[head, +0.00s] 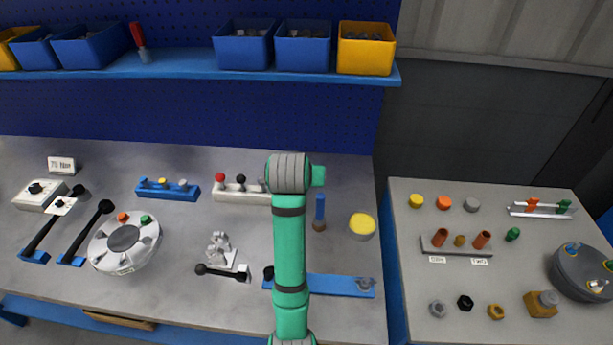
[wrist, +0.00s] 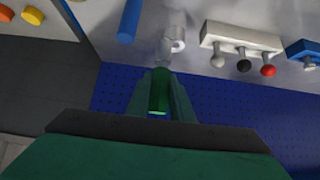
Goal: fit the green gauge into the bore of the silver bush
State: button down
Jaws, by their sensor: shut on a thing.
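In the wrist view my gripper (wrist: 159,100) is shut on the green gauge (wrist: 159,88), which sticks out between the fingertips. A pale silver cylindrical piece (wrist: 177,40) with a ring-like end stands just beyond the gauge's tip. It looks like the silver bush, but its bore is too small to make out. I cannot tell whether gauge and bush touch. In the head view my green arm hides the gripper, the gauge and this silver piece.
A blue handle (wrist: 130,20) and a white rack of ball knobs (wrist: 242,42) flank the silver piece. A yellow-topped cylinder (head: 362,226) and a blue bar (head: 335,286) are on the bench. A side table (head: 410,270) holds several small parts and a dark round housing (head: 590,280).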

jog(key=w+a+f, duration=0.1)
jog(key=w+a, duration=0.2)
jog(key=w, duration=0.8)
jog(key=shift+f, duration=0.15)
jog(key=shift+w+a, duration=0.1)
jog(key=shift+f, duration=0.15)
notch_tip(320, 180, down, 6)
jog(key=shift+r, duration=0.25)
jog(key=shift+a, duration=0.1)
dwell(0.5)
jog(key=shift+d, duration=0.2)
